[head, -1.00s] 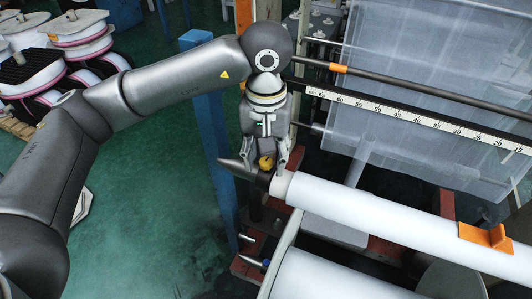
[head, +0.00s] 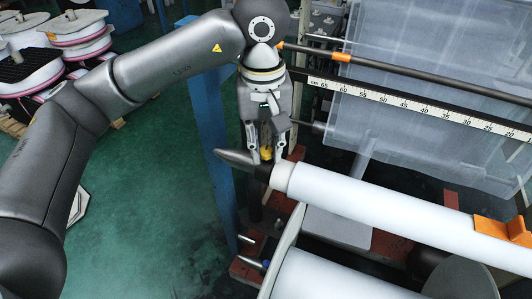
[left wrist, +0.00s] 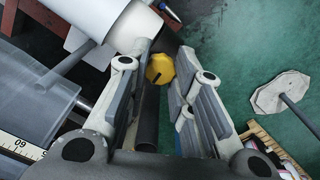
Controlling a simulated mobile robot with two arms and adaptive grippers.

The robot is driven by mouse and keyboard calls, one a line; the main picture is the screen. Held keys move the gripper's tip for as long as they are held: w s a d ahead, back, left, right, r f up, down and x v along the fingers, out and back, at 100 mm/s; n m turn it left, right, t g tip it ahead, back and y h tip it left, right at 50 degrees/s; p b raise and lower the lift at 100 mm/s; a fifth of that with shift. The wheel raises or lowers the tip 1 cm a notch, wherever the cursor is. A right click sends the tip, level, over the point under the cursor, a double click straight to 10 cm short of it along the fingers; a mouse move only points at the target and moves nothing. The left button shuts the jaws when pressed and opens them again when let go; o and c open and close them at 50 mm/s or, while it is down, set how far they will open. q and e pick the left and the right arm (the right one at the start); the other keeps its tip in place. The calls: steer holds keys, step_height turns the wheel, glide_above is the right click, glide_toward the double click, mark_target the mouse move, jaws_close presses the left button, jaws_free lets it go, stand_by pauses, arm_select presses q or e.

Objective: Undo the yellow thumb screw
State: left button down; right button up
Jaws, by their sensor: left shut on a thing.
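The yellow thumb screw (head: 266,153) sits at the left end of the white roll (head: 375,200), partly hidden by my left gripper (head: 267,158) in the head view. In the left wrist view it is a yellow knob (left wrist: 160,69) with a dark slot, lying between the fingertips of my left gripper (left wrist: 163,72). The gripper comes down from above and is shut on the screw. A dark tapered shaft end (head: 238,158) sticks out to the left of the roll end. My right gripper is in neither view.
A blue post (head: 212,150) stands just left of the gripper. A white ruler (head: 420,108) and a dark bar (head: 430,80) run behind it, before a translucent sheet (head: 430,70). An orange clip (head: 497,231) sits on the roll. Green floor lies open at left.

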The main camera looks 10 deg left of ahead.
arm_select(q)
steer(key=n+b, duration=0.3)
steer(key=b, duration=0.1)
steer(key=shift+f+n, duration=0.25)
steer(key=shift+n, duration=0.15)
steer(key=n+b, duration=0.2)
steer(key=shift+n+h, duration=0.4)
steer(key=n+b, duration=0.2)
steer(key=shift+a+r+n, duration=0.1)
steer(key=shift+n, duration=0.2)
steer(key=n+b, duration=0.2)
steer(key=n, duration=0.1)
steer(key=shift+n+t, duration=0.3)
steer(key=n+b, duration=0.2)
steer(key=n, duration=0.1)
steer(key=shift+n, duration=0.3)
steer(key=n+b, duration=0.1)
steer(key=n, duration=0.2)
steer(key=shift+s+n+t+b, duration=0.1)
steer(key=shift+n+t+b, duration=0.2)
steer(key=shift+t, duration=0.1)
steer(key=n+b, duration=0.1)
steer(key=n, duration=0.3)
steer(key=shift+n+b, duration=0.3)
steer(key=shift+b, duration=0.05)
steer(key=shift+r+n+t+b, duration=0.15)
steer(key=shift+n+t+b, duration=0.25)
steer(key=shift+n, duration=1.1)
